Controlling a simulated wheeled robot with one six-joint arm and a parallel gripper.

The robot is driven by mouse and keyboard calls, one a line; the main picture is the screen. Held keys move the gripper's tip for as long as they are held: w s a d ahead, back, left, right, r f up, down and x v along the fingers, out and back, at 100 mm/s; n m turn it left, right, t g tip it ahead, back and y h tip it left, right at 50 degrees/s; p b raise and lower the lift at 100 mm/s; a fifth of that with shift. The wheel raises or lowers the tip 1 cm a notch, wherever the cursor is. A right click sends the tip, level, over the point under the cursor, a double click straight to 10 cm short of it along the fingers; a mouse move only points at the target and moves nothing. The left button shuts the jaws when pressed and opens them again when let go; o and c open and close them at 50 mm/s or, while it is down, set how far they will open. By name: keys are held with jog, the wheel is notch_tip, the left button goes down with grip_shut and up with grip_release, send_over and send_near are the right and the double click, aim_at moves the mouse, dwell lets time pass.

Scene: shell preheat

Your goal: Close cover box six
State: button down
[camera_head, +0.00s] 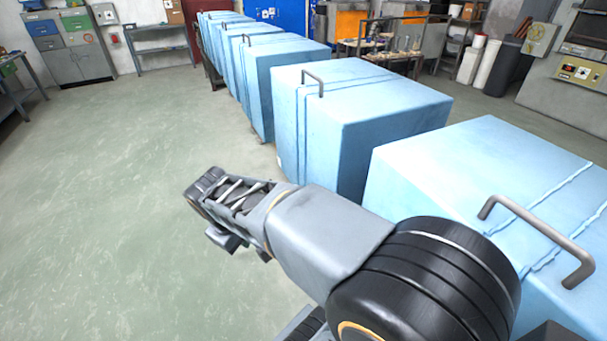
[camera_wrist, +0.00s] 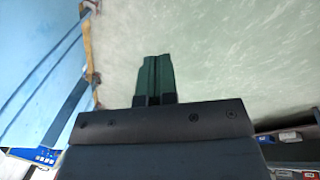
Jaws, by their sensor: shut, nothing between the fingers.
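A row of light blue cover boxes runs from the right front to the back. The nearest box (camera_head: 455,165) has a grey bar handle (camera_head: 540,240) on top. The second box (camera_head: 385,107) also has a handle (camera_head: 313,82), near its left top edge. I see no number on any box, so I cannot tell which is six. No raised lid shows in the head view. My gripper (camera_head: 203,184) is over the floor left of the row, apart from the boxes. In the wrist view my gripper (camera_wrist: 155,77) is shut and empty, with a light blue surface (camera_wrist: 35,50) to its left.
More blue boxes (camera_head: 285,62) continue toward the back. Open green floor (camera_head: 110,190) lies left of the row. Cabinets (camera_head: 72,60) and a grey bench (camera_head: 160,45) stand at the back left. Machines and a rack (camera_head: 400,40) stand behind the row.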

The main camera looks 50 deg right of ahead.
jog(key=w+d+f+n+g+h+b, duration=0.1)
jog(key=w+d+f+n+g+h, duration=0.2)
jog(key=d, duration=0.4)
jog(key=w+d+n+g+h, duration=0.3)
jog(key=w+d+h, duration=0.15)
jog(key=d, duration=0.25)
jog(key=n+g+h, duration=0.2)
jog(key=n+h, duration=0.3)
jog(key=h, duration=0.2)
send_near(322, 170)
jog(key=shift+t, duration=0.3)
jog(key=x, duration=0.2)
jog(key=p+x, duration=0.1)
jog(key=x, duration=0.4)
jog(key=shift+s+d+r, duration=0.15)
jog(key=shift+s+r, duration=0.15)
